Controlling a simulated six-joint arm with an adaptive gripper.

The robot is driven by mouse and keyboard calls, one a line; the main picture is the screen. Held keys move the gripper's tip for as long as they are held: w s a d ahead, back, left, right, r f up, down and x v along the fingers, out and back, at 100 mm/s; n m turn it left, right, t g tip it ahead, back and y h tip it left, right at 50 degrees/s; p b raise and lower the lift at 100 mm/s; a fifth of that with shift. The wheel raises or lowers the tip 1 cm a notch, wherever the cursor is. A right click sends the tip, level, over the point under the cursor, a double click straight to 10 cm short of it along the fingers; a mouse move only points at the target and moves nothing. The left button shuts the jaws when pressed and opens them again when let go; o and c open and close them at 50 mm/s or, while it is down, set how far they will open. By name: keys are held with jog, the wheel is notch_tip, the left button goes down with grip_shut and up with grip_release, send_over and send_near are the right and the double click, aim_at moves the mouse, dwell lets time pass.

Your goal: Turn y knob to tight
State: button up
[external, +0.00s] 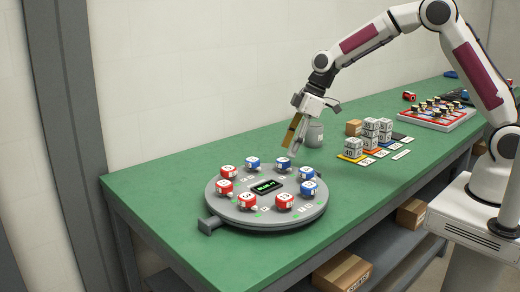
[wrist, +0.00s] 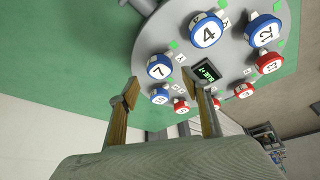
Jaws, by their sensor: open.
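A round grey turntable-like plate (external: 232,217) lies on the green bench and carries a ring of red and blue numbered knobs. In the wrist view, blue knobs marked 7 (wrist: 160,67), 4 (wrist: 207,30) and 12 (wrist: 265,30) are closest, and red knobs such as this one (wrist: 269,62) sit farther round. Small tags beside the knobs are too small to read, so I cannot tell which knob is y. My gripper (external: 294,146) is open and empty, above the plate's far edge, apart from the knobs. Its fingers also show in the wrist view (wrist: 164,90).
A dark display (external: 267,186) with green text sits at the plate's centre. A grey cup (external: 314,134) stands behind my gripper. The bench front-left is clear.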

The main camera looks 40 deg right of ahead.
jog(key=s+d+r+m+h, duration=0.1)
jog(key=s+d+r+m, duration=0.2)
jog(key=s+d, duration=0.6)
jog(key=s+d+r+m+g+h, duration=0.1)
jog(key=s+d+r+m, duration=0.3)
jog(key=s+d, duration=0.4)
jog(key=shift+s+d+r, duration=0.4)
jog(key=shift+s+r, duration=0.3)
jog(key=shift+s, duration=0.15)
dwell(0.5)
dwell(0.5)
jog(key=s+d+r+m+t+h, duration=0.1)
jog(key=s+d+r+m+t, duration=0.3)
jog(key=s+d, duration=0.7)
notch_tip(320, 180, up, 3)
jog(key=shift+s+d+f+h, duration=0.15)
jog(key=shift+s+d+h, duration=0.25)
jog(key=shift+s, duration=0.85)
